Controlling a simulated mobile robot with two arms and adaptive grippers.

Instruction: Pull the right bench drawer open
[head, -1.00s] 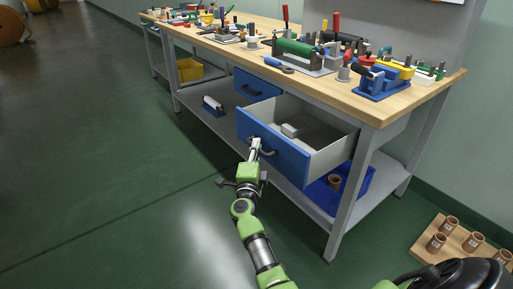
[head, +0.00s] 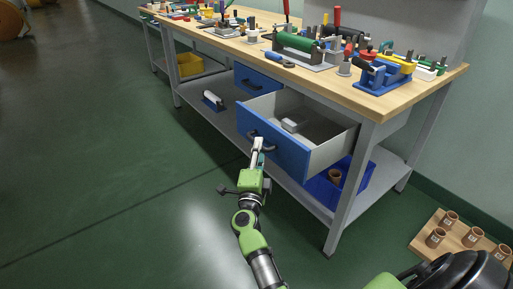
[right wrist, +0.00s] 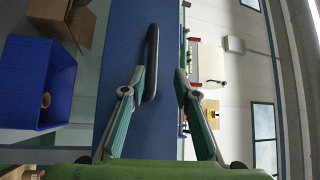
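The right bench drawer has a blue front (head: 285,152) and grey inner walls. It stands pulled well out of the bench, with a grey block (head: 291,125) inside. Its dark bar handle (head: 269,148) is on the front; it also shows as a dark bar (right wrist: 152,55) in the right wrist view. My right gripper (head: 258,146) is at the handle, in front of the drawer. In the right wrist view my right gripper (right wrist: 160,76) has its fingers apart, and the handle lies close beside the left finger, not clamped. My left gripper is not in view.
A second blue drawer (head: 257,82) is shut farther left. A blue bin (head: 357,180) sits on the lower shelf under the open drawer. The bench top (head: 395,104) holds many tools. A wooden board with brown cups (head: 459,240) lies at right.

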